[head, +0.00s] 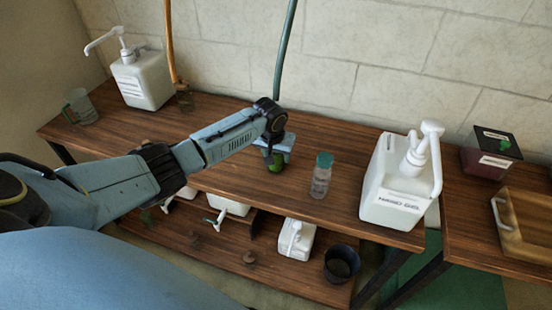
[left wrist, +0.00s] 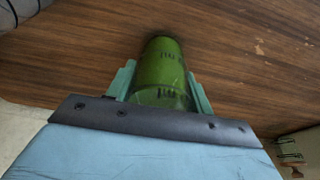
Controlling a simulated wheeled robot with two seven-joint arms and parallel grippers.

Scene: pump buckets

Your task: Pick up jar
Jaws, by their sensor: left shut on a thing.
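A green jar (left wrist: 160,70) with dark markings stands between the two fingers of my left gripper (left wrist: 160,88) in the left wrist view. The fingers are shut on its sides. In the head view my left gripper (head: 275,152) reaches down over the table, and a small part of the green jar (head: 275,162) shows beneath it. The rest of the jar is hidden there by the gripper. I cannot tell whether its base touches the table. A clear jar with a teal lid (head: 321,176) stands upright to the right of the gripper, apart from it. My right gripper is out of view.
A white pump bucket (head: 397,185) stands at the table's right end and another (head: 143,78) at the back left. A glass mug (head: 81,107) is at the far left. A lower shelf (head: 215,250) holds more white containers and a dark pot (head: 341,264). A wooden tray (head: 528,225) lies on the right table.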

